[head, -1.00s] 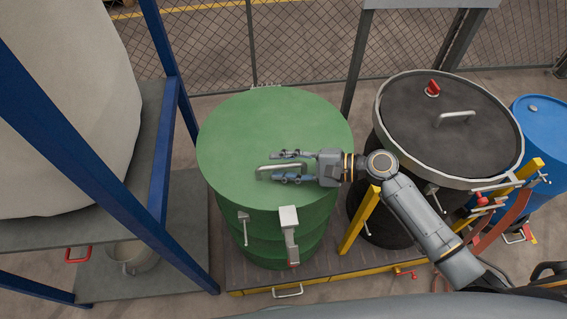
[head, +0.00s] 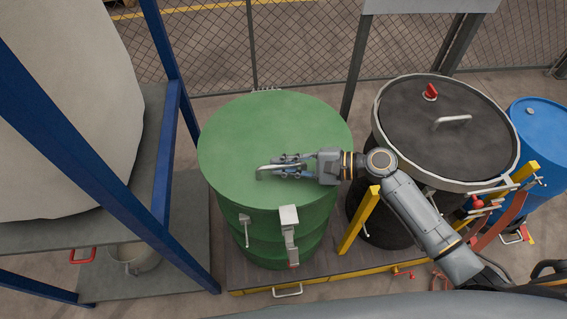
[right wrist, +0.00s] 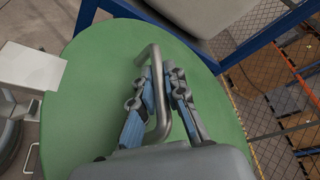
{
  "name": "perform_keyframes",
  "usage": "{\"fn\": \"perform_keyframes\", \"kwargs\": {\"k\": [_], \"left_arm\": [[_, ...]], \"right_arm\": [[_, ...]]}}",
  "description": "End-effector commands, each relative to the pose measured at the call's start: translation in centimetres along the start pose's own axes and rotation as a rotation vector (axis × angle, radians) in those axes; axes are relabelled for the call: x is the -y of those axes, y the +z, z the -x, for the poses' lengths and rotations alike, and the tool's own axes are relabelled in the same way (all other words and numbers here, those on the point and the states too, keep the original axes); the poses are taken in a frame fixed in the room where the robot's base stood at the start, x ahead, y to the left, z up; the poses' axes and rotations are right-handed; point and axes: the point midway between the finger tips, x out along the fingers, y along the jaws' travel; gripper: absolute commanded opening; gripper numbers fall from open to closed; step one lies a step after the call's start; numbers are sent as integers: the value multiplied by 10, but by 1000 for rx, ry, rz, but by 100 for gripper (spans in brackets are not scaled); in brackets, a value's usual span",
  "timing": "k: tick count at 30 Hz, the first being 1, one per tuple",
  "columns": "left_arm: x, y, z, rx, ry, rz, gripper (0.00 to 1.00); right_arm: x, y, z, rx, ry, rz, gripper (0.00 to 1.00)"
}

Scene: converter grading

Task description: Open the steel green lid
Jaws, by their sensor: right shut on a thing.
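The green steel lid (head: 275,125) lies flat on the green drum (head: 262,238) in the head view. The lid (right wrist: 90,120) also fills much of the right wrist view. A bent metal bar handle (head: 265,171) stands on the lid; it also shows in the right wrist view (right wrist: 157,95). My right gripper (head: 283,167) comes in from the right, its fingers shut around the handle; they also show in the right wrist view (right wrist: 163,92). A grey latch box (head: 289,217) sits at the drum's front rim. My left gripper is out of view.
A black drum (head: 445,130) with a pale rim stands to the right, and a blue drum (head: 543,140) beyond it. A blue frame (head: 100,190) with a big pale sack (head: 65,100) stands left. A mesh fence (head: 300,40) is behind.

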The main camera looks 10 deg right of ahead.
Motion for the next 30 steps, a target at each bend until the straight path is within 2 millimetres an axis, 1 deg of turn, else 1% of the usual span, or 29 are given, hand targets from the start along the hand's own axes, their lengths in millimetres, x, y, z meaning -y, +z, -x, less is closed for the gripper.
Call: {"fn": "perform_keyframes", "kwargs": {"k": [1,9,15,21,26,30], "left_arm": [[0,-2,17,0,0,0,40],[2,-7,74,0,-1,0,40],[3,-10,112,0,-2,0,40],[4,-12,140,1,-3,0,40],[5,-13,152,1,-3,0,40],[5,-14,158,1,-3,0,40]], "right_arm": [[17,8,4,2,2,-11,0],[64,26,11,3,51,-135,0],[101,34,14,2,94,-241,0],[135,37,15,3,136,-341,0],[158,36,15,3,167,-412,0],[174,35,14,3,164,-409,0]]}}
